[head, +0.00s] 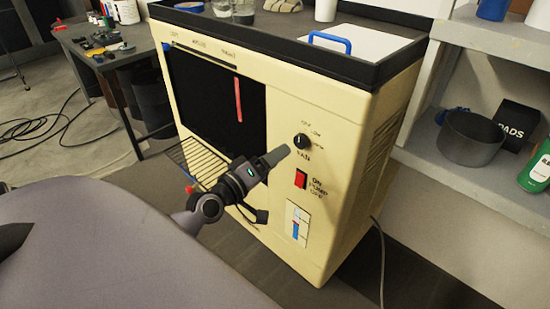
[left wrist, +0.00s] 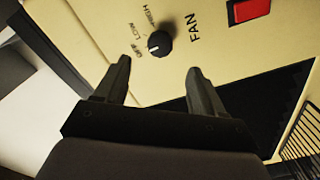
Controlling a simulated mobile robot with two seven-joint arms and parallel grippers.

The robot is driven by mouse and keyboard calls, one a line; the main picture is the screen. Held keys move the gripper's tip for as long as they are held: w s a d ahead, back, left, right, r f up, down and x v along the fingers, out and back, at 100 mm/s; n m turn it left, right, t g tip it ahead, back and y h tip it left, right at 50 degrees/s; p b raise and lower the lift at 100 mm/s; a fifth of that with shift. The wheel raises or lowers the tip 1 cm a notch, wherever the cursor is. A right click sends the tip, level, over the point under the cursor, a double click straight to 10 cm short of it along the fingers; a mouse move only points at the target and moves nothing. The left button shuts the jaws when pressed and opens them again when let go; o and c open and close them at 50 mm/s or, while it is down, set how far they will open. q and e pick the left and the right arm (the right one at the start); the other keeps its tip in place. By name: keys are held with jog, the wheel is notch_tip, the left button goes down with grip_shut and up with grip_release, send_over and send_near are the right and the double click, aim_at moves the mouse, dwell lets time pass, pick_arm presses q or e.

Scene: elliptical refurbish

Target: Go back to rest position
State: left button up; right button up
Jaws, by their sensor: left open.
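My left gripper (head: 278,156) is in front of the cream machine (head: 335,110), just below and left of its black fan knob (head: 301,141). In the left wrist view, the left gripper (left wrist: 158,66) has its two fingers apart with nothing between them. The fan knob (left wrist: 160,43) shows just beyond the fingertips, not held, with the labels OFF, LOW and HIGH around it. A red switch (head: 300,179) sits below the knob in the head view; it also shows in the left wrist view (left wrist: 248,10). My right gripper is in neither view.
The machine's top tray holds a blue handle (head: 330,42) and glass jars. A shelf on the right holds a dark pot (head: 469,137) and a green bottle (head: 536,168). A table (head: 130,45) with small parts stands back left. A cable (head: 382,262) runs down to the floor.

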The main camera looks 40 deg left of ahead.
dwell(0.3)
pick_arm(q)
jog(key=s+d+f+m+g+p, duration=0.3)
jog(key=s+d+f+m+p, duration=0.1)
jog(key=s, duration=0.5)
jog(key=s+d+f+m+g+h+p, duration=0.1)
jog(key=s+d+f+m+g+p, duration=0.3)
jog(key=s+d+f+m, duration=0.3)
jog(key=s+d+m, duration=0.2)
jog(key=d, duration=0.2)
jog(key=shift+s+f+g, duration=0.15)
jog(key=shift+g, duration=0.15)
dwell(0.7)
